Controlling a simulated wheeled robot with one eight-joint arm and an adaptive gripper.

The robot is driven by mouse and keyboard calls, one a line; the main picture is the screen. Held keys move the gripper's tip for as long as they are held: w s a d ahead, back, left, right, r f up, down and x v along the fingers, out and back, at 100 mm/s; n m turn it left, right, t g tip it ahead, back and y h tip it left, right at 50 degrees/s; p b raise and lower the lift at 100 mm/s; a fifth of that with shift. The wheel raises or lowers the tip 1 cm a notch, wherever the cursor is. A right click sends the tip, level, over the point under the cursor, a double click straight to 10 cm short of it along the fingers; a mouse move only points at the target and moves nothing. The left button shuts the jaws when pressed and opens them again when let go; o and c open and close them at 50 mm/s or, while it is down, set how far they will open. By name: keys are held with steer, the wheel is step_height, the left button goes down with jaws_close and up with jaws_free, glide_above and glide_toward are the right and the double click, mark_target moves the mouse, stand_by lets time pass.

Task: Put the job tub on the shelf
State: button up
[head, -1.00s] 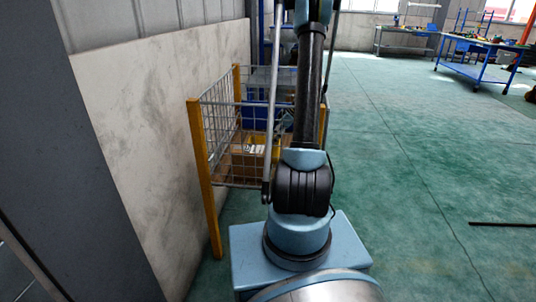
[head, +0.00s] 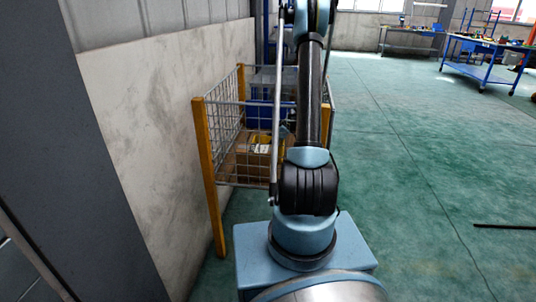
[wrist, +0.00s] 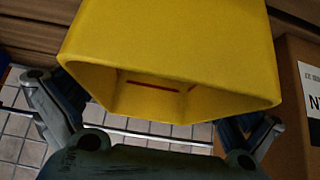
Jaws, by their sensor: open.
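The yellow job tub (wrist: 170,60) fills the upper middle of the wrist view, its open mouth facing the camera and a red mark inside. My gripper (wrist: 155,128) is open, with one finger at each side of the tub's near part. I cannot tell whether either finger touches it. Behind the cage stand blue uprights (head: 267,45), perhaps of the shelf; most of this is hidden.
A cardboard box with a white label (wrist: 290,95) stands close at the right of the tub. The cage has yellow posts (head: 208,175) and a blue bin (head: 258,115) inside. A pale wall panel (head: 150,150) is close on the left. The green floor at right is mostly open.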

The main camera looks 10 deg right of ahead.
steer(key=shift+r, duration=0.1)
steer(key=c, duration=1.2)
